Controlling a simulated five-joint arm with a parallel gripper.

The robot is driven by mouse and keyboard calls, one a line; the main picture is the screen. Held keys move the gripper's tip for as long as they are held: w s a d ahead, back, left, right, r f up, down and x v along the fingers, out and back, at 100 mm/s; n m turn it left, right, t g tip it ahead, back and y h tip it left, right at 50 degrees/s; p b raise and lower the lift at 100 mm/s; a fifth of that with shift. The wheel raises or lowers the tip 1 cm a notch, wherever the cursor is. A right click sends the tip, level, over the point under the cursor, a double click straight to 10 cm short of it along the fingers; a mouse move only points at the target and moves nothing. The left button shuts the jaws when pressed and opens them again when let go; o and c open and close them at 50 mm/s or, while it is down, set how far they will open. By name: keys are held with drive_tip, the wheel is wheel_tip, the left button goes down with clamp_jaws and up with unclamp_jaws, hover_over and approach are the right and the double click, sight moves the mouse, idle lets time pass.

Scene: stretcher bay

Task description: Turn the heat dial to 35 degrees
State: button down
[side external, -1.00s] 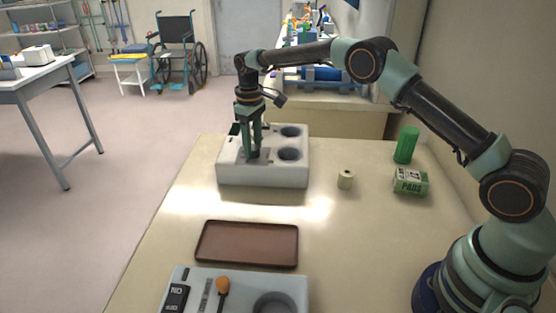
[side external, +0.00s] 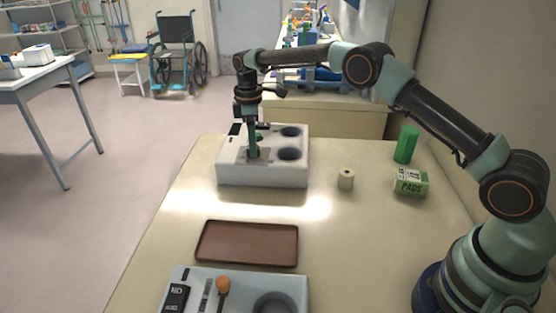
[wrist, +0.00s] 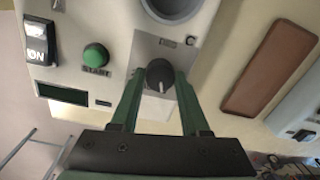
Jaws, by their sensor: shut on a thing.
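The heat dial (wrist: 160,75) is a dark round knob with a pale pointer mark, on a grey plate of the white console. In the wrist view the mark points down, towards my gripper's palm. My gripper (wrist: 156,79) has one green finger on each side of the dial and is shut on it. In the side view my gripper (side external: 253,154) reaches straight down onto the console (side external: 262,174), its fingers lined up one behind the other. The dial is hidden there. I cannot read any degree figures around it.
On the console are a green START button (wrist: 95,56), an ON switch (wrist: 37,42), a dark display (wrist: 63,94) and round wells (side external: 290,154). A brown tray (side external: 247,243), small roll (side external: 346,179), PADS box (side external: 410,182) and green cylinder (side external: 406,145) stand apart on the table.

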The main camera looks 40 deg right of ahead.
drive_tip(key=shift+d, duration=0.2)
drive_tip(key=shift+c, duration=2.2)
unclamp_jaws()
drive_tip(key=shift+o, duration=0.3)
drive_tip(key=shift+a, duration=0.1)
wheel_tip(320, 180, up, 7)
drive_tip(key=shift+w+r, duration=0.1)
drive_tip(key=shift+r, duration=0.2)
